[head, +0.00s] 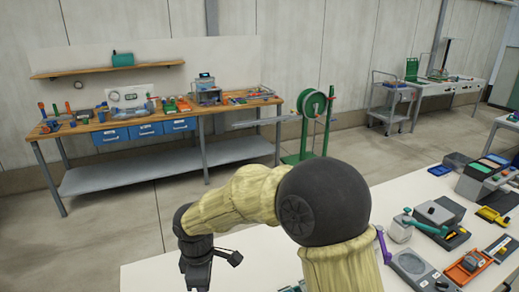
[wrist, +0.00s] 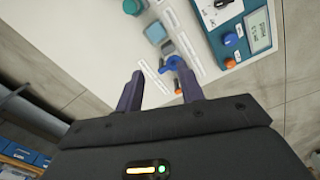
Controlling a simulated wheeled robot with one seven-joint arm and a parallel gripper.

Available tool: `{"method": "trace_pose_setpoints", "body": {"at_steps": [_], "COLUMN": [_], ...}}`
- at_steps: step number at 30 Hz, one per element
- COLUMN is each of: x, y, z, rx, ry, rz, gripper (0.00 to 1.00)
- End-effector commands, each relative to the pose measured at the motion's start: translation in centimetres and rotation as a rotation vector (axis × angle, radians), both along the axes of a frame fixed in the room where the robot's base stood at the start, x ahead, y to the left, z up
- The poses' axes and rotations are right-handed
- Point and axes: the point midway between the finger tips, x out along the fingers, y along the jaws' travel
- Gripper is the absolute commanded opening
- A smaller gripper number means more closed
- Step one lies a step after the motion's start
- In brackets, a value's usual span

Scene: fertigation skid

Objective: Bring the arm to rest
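My arm (head: 240,200) reaches left across the head view, bent at a large dark joint, over the near white table. My gripper shows in the wrist view (wrist: 160,75) with its two dark purple fingers spread apart and nothing held between them. Beyond the fingertips lie a blue part (wrist: 175,64) and a grey-blue block (wrist: 155,33) on the white surface; the blue part appears close to the right fingertip, but I cannot tell the height gap. In the head view the fingers are not clearly visible.
The near white table (head: 150,275) carries several devices at right, including a grey box (head: 408,265). A workbench (head: 150,128) with blue drawers stands behind at left. A green reel stand (head: 308,130) and a cart (head: 390,105) stand farther back. Open floor lies between.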

Motion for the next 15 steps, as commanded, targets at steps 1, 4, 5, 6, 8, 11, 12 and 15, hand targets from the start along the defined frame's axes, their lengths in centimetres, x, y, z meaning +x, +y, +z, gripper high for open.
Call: {"method": "trace_pose_setpoints", "body": {"at_steps": [1,4,5,6,8,11,12,15], "x": [0.4,0.7,0.7,0.6,0.3,-0.7,-1.2,-2.9], "y": [-2.8,-7.6,-9.0,-10.8,-13.6,-18.1,-19.8,-23.8], "z": [0.2,0.3,0.3,0.4,0.5,0.5,0.6,0.6], "rx": [0.002,0.018,0.024,0.033,0.048,0.078,0.092,0.130], "ry": [-0.012,-0.031,-0.039,-0.047,-0.060,-0.082,-0.091,-0.114], "rz": [-0.113,-0.339,-0.406,-0.498,-0.639,-0.876,-0.972,-1.214], "gripper": [0.38,0.38,0.38,0.38,0.38,0.38,0.38,0.38]}}
